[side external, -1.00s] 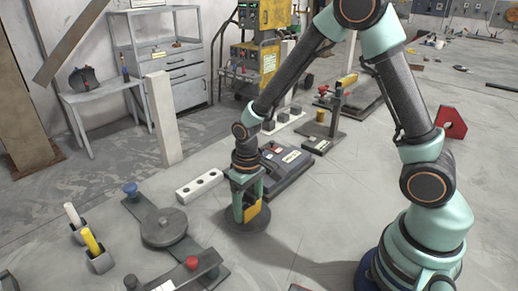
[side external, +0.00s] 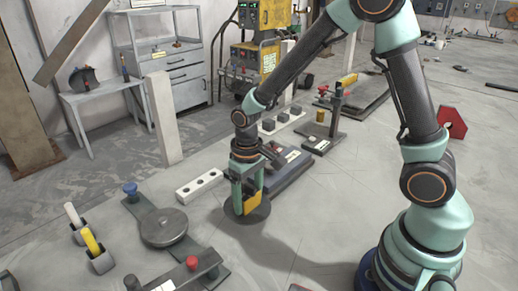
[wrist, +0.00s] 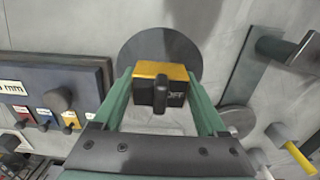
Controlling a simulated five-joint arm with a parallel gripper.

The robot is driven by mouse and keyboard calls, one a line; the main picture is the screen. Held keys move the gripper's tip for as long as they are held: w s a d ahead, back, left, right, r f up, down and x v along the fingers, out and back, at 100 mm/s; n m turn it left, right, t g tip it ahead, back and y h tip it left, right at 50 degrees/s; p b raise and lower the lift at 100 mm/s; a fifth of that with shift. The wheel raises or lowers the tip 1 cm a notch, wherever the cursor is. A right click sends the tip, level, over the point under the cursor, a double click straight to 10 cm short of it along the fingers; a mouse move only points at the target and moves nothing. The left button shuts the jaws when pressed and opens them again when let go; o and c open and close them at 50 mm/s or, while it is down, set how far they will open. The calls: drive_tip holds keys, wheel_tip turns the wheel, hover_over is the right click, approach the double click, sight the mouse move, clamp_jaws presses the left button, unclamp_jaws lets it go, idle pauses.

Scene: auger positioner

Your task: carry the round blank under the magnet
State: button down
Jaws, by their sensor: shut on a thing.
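My gripper (side external: 247,203) points down and is shut on a yellow and black magnet block (side external: 254,205). In the wrist view the magnet (wrist: 160,72) sits between the two green fingers, with a black knob on its face and a label that seems to read OFF. The round blank (side external: 236,217) is a flat dark grey disc under the magnet. In the wrist view the blank (wrist: 160,32) shows behind the magnet, which hides its middle. I cannot tell whether magnet and blank touch, or whether the blank is clear of the floor.
Left of the gripper is a bar with a round turntable (side external: 164,227), a blue knob (side external: 130,188) and a red knob (side external: 193,263). A dark control box (side external: 283,167) and a white block with holes (side external: 199,185) stand behind. Yellow and white handles stand at far left.

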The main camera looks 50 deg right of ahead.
sight(248, 184)
drive_tip(key=shift+w+r, duration=0.1)
idle(0.3)
wheel_tip(248, 184, up, 4)
drive_tip(key=shift+r, duration=0.25)
drive_tip(key=w+f, duration=0.1)
drive_tip(key=w, duration=0.8)
drive_tip(key=w+f, duration=0.2)
drive_tip(key=w, duration=0.8)
drive_tip(key=shift+f, duration=0.25)
idle(1.5)
drive_tip(key=shift+f, duration=1.45)
idle(1.4)
unclamp_jaws()
drive_tip(key=shift+s+f, duration=0.1)
drive_tip(key=shift+f, duration=0.05)
